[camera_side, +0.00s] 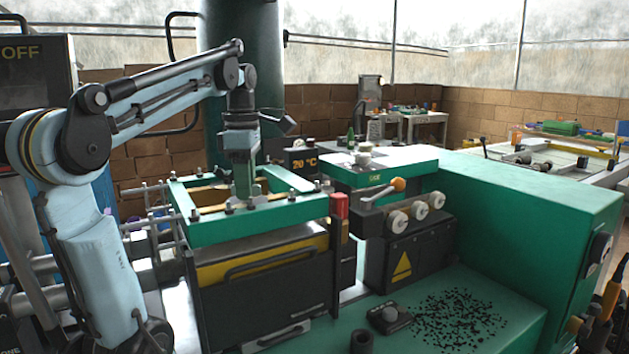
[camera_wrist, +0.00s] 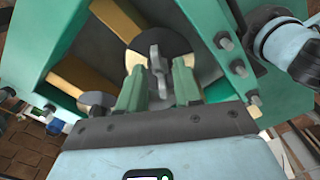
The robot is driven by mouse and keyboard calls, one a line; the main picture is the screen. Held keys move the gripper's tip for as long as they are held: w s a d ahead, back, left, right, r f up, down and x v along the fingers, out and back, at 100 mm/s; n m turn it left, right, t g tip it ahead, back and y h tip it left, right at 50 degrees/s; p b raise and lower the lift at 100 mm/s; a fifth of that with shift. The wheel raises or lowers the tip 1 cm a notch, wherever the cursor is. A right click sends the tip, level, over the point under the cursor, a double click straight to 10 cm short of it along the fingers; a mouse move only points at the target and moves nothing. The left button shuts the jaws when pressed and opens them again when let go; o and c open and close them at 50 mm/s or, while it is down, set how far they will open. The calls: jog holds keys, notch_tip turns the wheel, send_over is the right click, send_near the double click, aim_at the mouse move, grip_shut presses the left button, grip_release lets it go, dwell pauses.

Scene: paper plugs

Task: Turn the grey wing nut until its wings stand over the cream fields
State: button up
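The grey wing nut (camera_wrist: 157,62) shows in the wrist view, beyond and between my fingertips. Its wings lie roughly up and down in that picture. It sits on a round disc with dark and cream fields; the upper wing points at the dark field (camera_wrist: 165,42), and a cream field (camera_wrist: 134,58) shows at the left. The lower part of the disc is hidden by my fingers. My gripper (camera_wrist: 157,80) has its two green fingers apart, one each side of the nut, with gaps visible. In the side view my gripper (camera_side: 244,192) points down inside the green frame; the nut is hidden there.
The green frame (camera_side: 265,220) with bolts surrounds the work area. A red block (camera_side: 339,206) stands at its right corner. An orange-knobbed lever (camera_side: 397,185) and white rollers (camera_side: 418,210) are farther right. Black bits (camera_side: 458,315) lie scattered on the green bench.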

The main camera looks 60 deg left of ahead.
grip_shut()
jog(key=shift+m, duration=0.5)
jog(key=m, duration=0.3)
jog(key=shift+m, duration=0.4)
jog(key=m, duration=0.4)
jog(key=shift+m, duration=0.3)
jog(key=m, duration=0.5)
jog(key=shift+m, duration=0.3)
jog(key=m, duration=0.5)
jog(key=shift+m, duration=0.4)
